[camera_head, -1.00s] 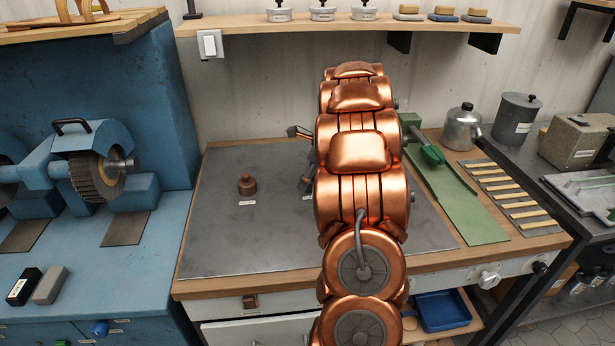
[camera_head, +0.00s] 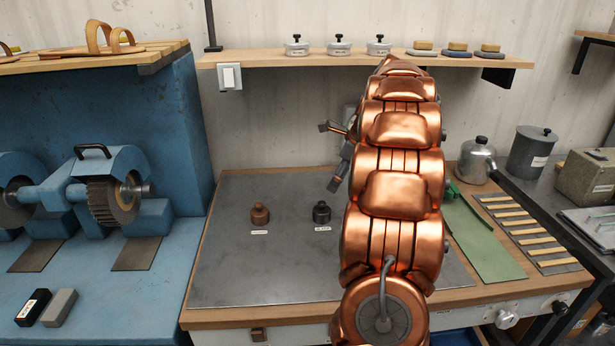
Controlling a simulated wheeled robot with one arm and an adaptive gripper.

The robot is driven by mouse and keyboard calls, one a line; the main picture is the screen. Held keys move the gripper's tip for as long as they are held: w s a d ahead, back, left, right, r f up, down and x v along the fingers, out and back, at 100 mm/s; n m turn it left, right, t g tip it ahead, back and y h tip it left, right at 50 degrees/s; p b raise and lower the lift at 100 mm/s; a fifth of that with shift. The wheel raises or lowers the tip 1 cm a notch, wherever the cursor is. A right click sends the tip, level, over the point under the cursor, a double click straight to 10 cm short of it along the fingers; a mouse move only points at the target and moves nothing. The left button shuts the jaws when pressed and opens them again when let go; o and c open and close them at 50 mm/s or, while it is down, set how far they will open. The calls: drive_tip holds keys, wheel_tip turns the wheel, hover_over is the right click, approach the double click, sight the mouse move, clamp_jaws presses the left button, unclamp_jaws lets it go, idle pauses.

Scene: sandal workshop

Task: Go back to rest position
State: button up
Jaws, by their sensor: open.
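My gripper (camera_head: 329,157) shows to the left of my copper arm, its dark fingers spread apart. It is open, and nothing is seen between the fingers. It is raised above the back part of the grey bench mat (camera_head: 225,270). A brown knobbed weight-like piece (camera_head: 260,213) and a black one (camera_head: 321,212) stand upright on the mat, each behind a small label. The gripper appears apart from both. My arm hides part of the mat and of the wall behind it.
A wooden shelf (camera_head: 270,60) with several lidded tins and brushes or blocks runs above the bench. A blue grinding machine (camera_head: 105,195) stands at left. A green strip (camera_head: 480,240), slatted board (camera_head: 520,228) and metal can (camera_head: 478,160) are at right.

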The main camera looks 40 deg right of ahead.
drive_tip(key=s+a+n+g, duration=0.2)
drive_tip(key=a+n, duration=0.5)
drive_tip(key=a, duration=0.7)
drive_tip(key=s+a+n+g, duration=0.1)
drive_tip(key=s+a+n, duration=0.2)
drive_tip(key=a+n, duration=0.85)
drive_tip(key=s+a+f+n+g+h, duration=0.1)
drive_tip(key=s+a+f+n, duration=0.2)
drive_tip(key=s+a+n, duration=0.3)
drive_tip(key=s+a+f+n+g+h, duration=0.1)
drive_tip(key=s+a+f+n, duration=0.2)
drive_tip(key=s+a+n, duration=0.3)
drive_tip(key=s+a, duration=0.4)
drive_tip(key=s, duration=0.3)
drive_tip(key=shift+s+a+g, duration=0.15)
drive_tip(key=shift+s+g, duration=0.15)
drive_tip(key=shift+g, duration=0.1)
